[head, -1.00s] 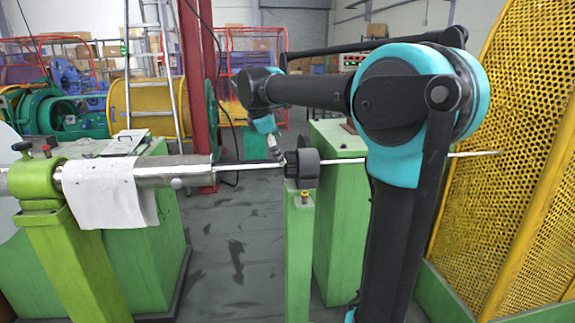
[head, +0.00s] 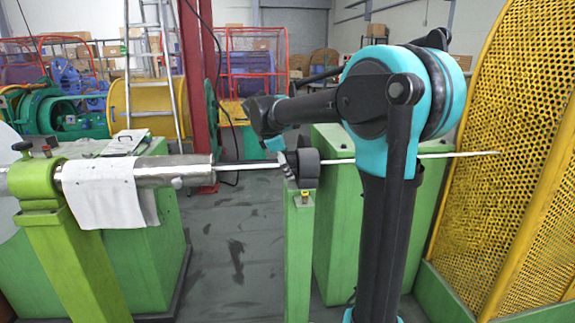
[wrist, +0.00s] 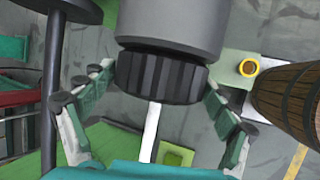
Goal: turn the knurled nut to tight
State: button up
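The knurled nut (wrist: 160,77) is a black ribbed ring below a wider grey cylinder (wrist: 172,25) in the wrist view. A white rod (wrist: 150,132) runs out of its middle. My gripper (wrist: 158,82) has its two fingers spread, one on each side of the nut. The left fingertip looks slightly apart from the nut; the right one lies close to its edge, and I cannot tell if it touches. In the head view, the dark cylinder (head: 308,168) sits on the rod, with my gripper (head: 288,163) at its left side, hiding most of the nut.
A green post (head: 299,250) stands below the cylinder. A steel tube (head: 165,172) with a white cloth (head: 105,190) lies to the left. A yellow mesh guard (head: 520,140) stands at the right. A brown barrel-like object (wrist: 288,98) shows at the right of the wrist view.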

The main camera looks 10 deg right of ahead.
jog(key=c, duration=0.7)
jog(key=shift+t, duration=0.3)
jog(key=shift+s+m+t, duration=0.15)
jog(key=shift+m+t, duration=0.15)
jog(key=shift+t, duration=0.5)
jog(key=shift+f+m+t+h, duration=0.1)
jog(key=shift+m+t+h, duration=0.25)
jog(key=shift+t, duration=1.35)
jog(key=o, duration=1.1)
jog(key=shift+o, duration=0.2)
